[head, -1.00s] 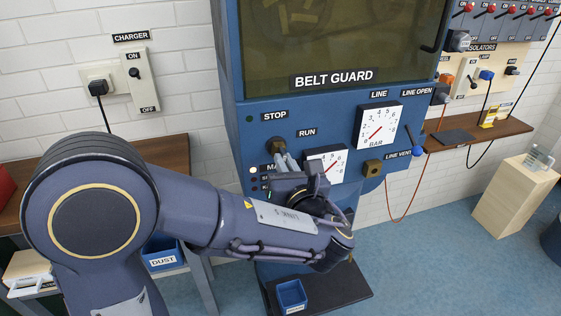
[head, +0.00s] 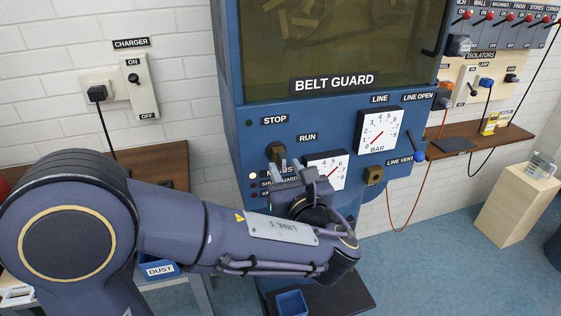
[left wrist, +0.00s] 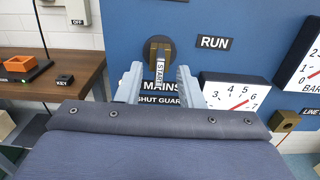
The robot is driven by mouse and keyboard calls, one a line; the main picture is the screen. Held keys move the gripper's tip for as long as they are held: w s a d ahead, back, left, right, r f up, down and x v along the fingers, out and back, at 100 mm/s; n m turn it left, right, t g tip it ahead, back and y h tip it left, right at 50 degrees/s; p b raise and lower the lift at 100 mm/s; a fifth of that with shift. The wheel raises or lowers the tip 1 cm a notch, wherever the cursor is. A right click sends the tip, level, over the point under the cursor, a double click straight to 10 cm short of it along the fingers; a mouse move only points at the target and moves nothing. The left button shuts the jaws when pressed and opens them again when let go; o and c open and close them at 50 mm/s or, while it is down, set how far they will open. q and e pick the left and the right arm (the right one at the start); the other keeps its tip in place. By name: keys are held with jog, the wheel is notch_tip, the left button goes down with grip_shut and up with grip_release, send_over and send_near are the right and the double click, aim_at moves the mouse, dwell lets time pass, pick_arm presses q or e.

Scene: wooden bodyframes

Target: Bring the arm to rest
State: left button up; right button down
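My left gripper (head: 283,165) is in front of the blue machine's panel, below the RUN label. In the left wrist view its two fingers (left wrist: 158,84) stand apart with nothing between their tips. A brass-and-dark switch with a tag reading START (left wrist: 160,66) is on the panel just ahead, between the fingers in the picture. It also shows in the head view above the fingers as a dark knob (head: 275,151). My left arm (head: 230,236) reaches across from the left and hides the lower panel. My right gripper is in neither view.
The blue machine (head: 236,70) stands close ahead with gauges (head: 378,131), a LINE VENT lever (head: 413,137) and a low shelf (head: 345,290) holding a blue bin (head: 292,303).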

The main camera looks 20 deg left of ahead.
pick_arm(q)
jog(key=v, duration=0.7)
jog(key=s+a+f+n+g+h+p, duration=0.1)
jog(key=s+a+f+n+g+h, duration=0.1)
jog(key=s+a+f+n+g, duration=0.45)
jog(key=s+a+f+n+g+h+p, duration=0.15)
jog(key=s+a+f+n+g, duration=0.3)
jog(key=a+n, duration=0.45)
jog(key=s+d+r+n+t+h+p, duration=0.1)
jog(key=s+d+n+h, duration=0.4)
jog(key=n+h, duration=0.5)
jog(key=s+n, duration=0.2)
jog(key=n, duration=0.3)
jog(key=shift+s+d+t+p, duration=0.3)
jog(key=shift+s+t+p, duration=0.05)
jog(key=shift+t, duration=0.05)
